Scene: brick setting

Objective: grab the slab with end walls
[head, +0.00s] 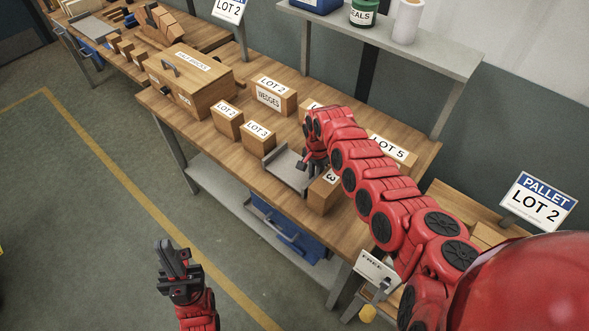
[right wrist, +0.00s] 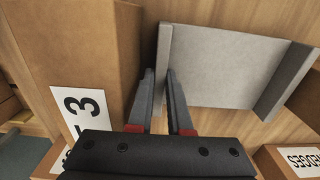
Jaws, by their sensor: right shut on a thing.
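The slab with end walls is a grey plate with a raised wall at each end; in the head view the slab (head: 284,170) lies on the workbench near its front edge. In the right wrist view the slab (right wrist: 228,68) fills the upper right, with one end wall between my fingertips. My right gripper (head: 307,166) is shut on that end wall; it also shows in the right wrist view (right wrist: 160,74). My arm hides part of the bench. My left gripper (head: 176,258) hangs over the floor, away from the bench; its jaw opening is unclear.
A cardboard box marked 3 (head: 323,192) stands close beside my right gripper and shows in the right wrist view (right wrist: 75,70). A shelf (head: 385,38) overhangs the back.

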